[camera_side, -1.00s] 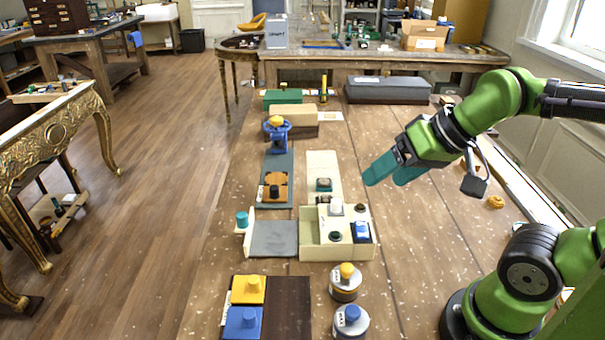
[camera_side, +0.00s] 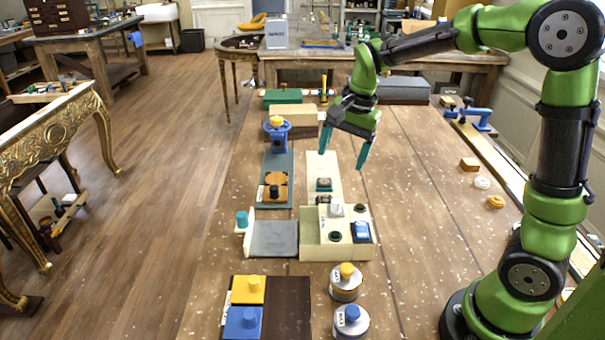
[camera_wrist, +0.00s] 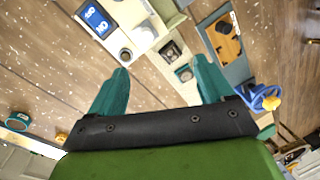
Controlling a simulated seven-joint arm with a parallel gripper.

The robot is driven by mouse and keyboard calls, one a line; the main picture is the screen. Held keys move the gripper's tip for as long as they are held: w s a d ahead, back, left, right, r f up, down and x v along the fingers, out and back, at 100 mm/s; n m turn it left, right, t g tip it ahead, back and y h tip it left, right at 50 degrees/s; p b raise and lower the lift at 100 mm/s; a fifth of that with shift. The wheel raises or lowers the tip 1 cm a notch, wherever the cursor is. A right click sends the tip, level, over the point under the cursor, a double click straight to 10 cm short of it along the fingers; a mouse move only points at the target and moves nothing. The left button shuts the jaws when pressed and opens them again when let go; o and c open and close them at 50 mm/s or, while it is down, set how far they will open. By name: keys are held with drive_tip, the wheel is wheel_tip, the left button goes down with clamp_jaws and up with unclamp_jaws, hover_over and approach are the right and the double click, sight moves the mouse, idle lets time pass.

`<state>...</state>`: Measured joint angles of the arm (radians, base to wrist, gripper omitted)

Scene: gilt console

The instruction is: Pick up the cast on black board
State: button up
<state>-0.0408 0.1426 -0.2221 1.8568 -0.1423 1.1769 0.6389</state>
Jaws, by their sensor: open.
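My gripper (camera_side: 342,161) points down, open and empty, above the cream board (camera_side: 322,166). In the wrist view its two teal fingers (camera_wrist: 162,66) are spread wide. A small black square board (camera_wrist: 171,51) with a pale piece on it lies between and just beyond the fingertips; I take this piece to be the cast, but its shape is too small to tell. In the side view a small dark thing (camera_side: 321,199) sits by the cream tray's back edge. A small teal block (camera_wrist: 184,73) lies beside the black board; it also shows in the side view (camera_side: 323,185).
Two knobbed round pots (camera_side: 346,287) stand in front.

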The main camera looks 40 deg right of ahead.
drive_tip(key=w+d+f+m+g, duration=0.2)
drive_tip(key=w+d+f+m, duration=0.15)
drive_tip(key=w+m, duration=0.2)
drive_tip(key=m+h, duration=0.1)
drive_tip(key=m, duration=0.6)
hover_over(327, 199)
drive_tip(key=f, duration=0.8)
drive_tip(key=shift+s+f, duration=0.2)
drive_tip(key=shift+f, duration=0.15)
drive_tip(key=shift+w+f, duration=0.15)
drive_tip(key=shift+f, duration=2.95)
drive_tip(key=c, duration=1.1)
